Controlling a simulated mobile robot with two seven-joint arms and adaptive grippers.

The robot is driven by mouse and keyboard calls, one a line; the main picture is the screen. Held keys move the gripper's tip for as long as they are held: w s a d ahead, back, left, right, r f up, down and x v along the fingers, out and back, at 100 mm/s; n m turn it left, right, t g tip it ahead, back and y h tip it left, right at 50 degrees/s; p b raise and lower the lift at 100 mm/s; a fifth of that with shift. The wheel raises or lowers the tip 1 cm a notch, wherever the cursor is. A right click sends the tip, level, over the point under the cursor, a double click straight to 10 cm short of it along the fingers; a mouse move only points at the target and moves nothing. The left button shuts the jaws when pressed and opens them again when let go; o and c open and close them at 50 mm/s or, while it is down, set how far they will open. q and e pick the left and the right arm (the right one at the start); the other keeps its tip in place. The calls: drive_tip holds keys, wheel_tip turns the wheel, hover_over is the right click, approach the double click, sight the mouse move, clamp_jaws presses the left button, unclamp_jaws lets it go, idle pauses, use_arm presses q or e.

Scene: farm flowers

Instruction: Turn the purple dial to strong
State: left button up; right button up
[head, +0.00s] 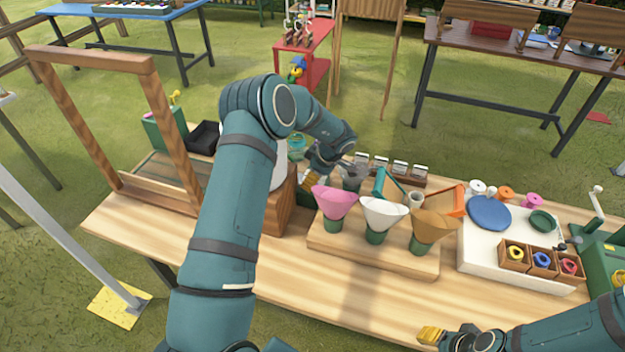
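I cannot make out a purple dial in the head view. A wooden box (281,207) with a pale part above it stands behind my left arm, which hides much of it. My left gripper (322,178) is beside this box on its right, above the back of the table, with a yellow fingertip pad showing. My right gripper (446,337) is low at the front, off the table's front edge, with one yellow pad showing. I cannot tell whether either gripper is open, and I see nothing held in them.
The wooden table (330,293) carries a block (395,262) with pink, white and brown paper cones in green holders. A white board (480,258) with a blue disc (489,213) is to the right. A wooden frame (171,130) stands at left. The table's front strip is clear.

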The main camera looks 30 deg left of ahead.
use_arm(q)
drive_tip(key=shift+a+f, duration=0.2)
drive_tip(key=shift+f, duration=0.3)
clamp_jaws()
